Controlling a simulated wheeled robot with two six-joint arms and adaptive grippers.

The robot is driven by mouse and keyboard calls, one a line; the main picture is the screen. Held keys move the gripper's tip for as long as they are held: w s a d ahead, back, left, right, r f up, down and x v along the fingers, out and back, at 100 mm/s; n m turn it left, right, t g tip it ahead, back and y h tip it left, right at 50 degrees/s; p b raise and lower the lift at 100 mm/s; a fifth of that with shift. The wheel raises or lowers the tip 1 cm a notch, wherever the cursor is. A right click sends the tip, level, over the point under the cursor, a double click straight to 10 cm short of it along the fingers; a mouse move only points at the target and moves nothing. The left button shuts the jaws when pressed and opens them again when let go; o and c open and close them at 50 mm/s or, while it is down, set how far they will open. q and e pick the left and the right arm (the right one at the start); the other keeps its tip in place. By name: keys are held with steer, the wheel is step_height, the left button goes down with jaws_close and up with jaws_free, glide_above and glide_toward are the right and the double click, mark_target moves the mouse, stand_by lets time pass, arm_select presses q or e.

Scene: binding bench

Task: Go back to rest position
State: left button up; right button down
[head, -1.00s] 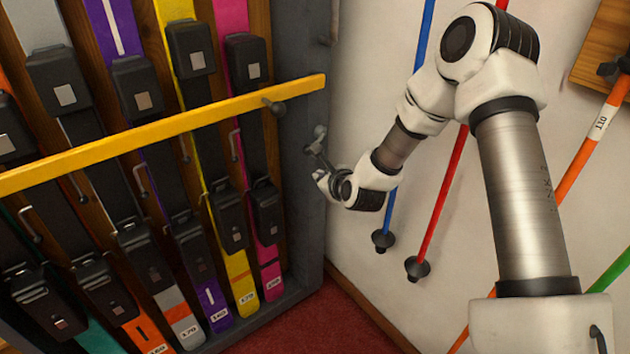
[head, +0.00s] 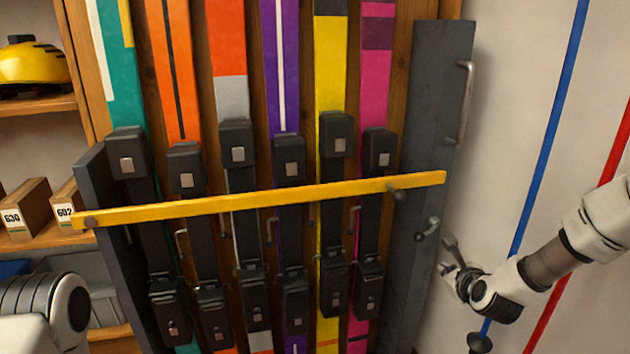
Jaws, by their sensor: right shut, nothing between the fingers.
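My right gripper (head: 453,266) is at the right of the head view, beside the dark right post (head: 432,130) of the ski rack. It is shut and empty. A small grey lever (head: 427,229) on the post is just left of its fingers, with a narrow gap that looks clear. A yellow bar (head: 260,203) lies across the front of the skis, from the left post to the right post. At the lower left a rounded white and dark part of my left arm shows; its gripper is out of view.
Several coloured skis with black bindings stand in the rack behind the bar. A grey handle (head: 464,100) sticks out from the right post. A blue pole (head: 550,125) and a red pole (head: 612,165) stand at the white wall. A yellow helmet (head: 30,64) sits on a left shelf.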

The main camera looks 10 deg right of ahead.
steer(key=s+a+f+n+g, duration=0.1)
steer(key=s+a+f, duration=0.1)
steer(key=f, duration=0.3)
steer(key=s+a+f+n+g+y, duration=0.1)
steer(key=s+a+f, duration=0.1)
steer(key=f, duration=0.2)
steer(key=s+a+f+g, duration=0.1)
steer(key=s+a+f, duration=0.1)
steer(key=f, duration=0.3)
steer(key=s+a+f+n+g, duration=0.25)
steer(key=s+f+n, duration=0.2)
steer(key=s, duration=0.35)
steer(key=s+a+f+n+g+y, duration=0.1)
steer(key=s+a+f+n+g, duration=0.1)
steer(key=s+a+f+n, duration=0.4)
steer(key=s+a+f+n+g, duration=0.1)
steer(key=s+f+n+g, duration=0.25)
steer(key=s, duration=0.55)
steer(key=s+r+n+g, duration=0.1)
steer(key=s+n, duration=0.6)
steer(key=n, duration=0.8)
step_height(320, 180, up, 15)
steer(key=n+p, duration=0.1)
steer(key=p, duration=1.3)
steer(key=shift+a, duration=0.4)
steer(key=shift+f, duration=0.15)
